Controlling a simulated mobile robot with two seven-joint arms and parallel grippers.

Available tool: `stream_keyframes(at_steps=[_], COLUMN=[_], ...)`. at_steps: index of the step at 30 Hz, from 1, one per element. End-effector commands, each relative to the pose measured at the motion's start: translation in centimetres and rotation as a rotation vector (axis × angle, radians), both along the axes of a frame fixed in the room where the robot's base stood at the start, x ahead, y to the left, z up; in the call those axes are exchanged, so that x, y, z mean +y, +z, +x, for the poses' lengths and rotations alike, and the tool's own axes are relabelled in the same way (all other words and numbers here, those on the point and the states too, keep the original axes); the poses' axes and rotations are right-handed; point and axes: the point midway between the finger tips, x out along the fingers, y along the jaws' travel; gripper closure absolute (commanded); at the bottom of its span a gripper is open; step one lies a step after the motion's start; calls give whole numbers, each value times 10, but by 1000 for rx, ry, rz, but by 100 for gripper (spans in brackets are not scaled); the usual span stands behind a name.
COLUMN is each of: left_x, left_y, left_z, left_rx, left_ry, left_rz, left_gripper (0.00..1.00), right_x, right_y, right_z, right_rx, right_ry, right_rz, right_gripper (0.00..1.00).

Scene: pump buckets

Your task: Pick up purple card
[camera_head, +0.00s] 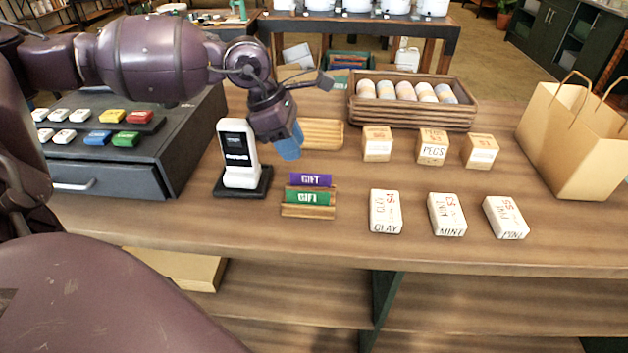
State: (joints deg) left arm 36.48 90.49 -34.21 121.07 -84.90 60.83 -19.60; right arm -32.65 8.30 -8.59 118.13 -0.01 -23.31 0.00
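The purple card (311,180), marked GIFT, stands in the back slot of a small wooden holder (308,211). A green GIFT card (307,197) stands just in front of it and covers its lower part. My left gripper (289,150) points down above and slightly left of the cards, apart from them. Its blue-tipped fingers overlap in this view, so the gap between them does not show. My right gripper is not in view.
A white card terminal (238,155) stands close left of the gripper, beside a dark cash register (150,150). A wooden tray (322,134) lies behind. Boxed soaps (385,211), small boxes (433,147), a crate (412,112) and a paper bag (575,140) occupy the right.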

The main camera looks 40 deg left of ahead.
Motion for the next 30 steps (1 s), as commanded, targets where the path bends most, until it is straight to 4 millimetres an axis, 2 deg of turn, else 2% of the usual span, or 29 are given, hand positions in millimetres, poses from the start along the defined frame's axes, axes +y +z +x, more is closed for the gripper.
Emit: stream_keyframes(at_steps=[3,11,19,30], left_x=[-5,-10,-22,-24], left_y=[-16,-30,-64,-69], left_z=[3,5,10,12], left_rx=[3,3,2,1], left_ry=[-1,1,1,1], left_rz=[-2,-2,-3,-2], left_gripper=[68,68,68,69], right_x=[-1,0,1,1], right_y=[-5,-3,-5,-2], right_z=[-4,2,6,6], right_rx=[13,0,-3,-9], right_ry=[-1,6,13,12], right_rz=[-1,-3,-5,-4], right_gripper=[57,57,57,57])
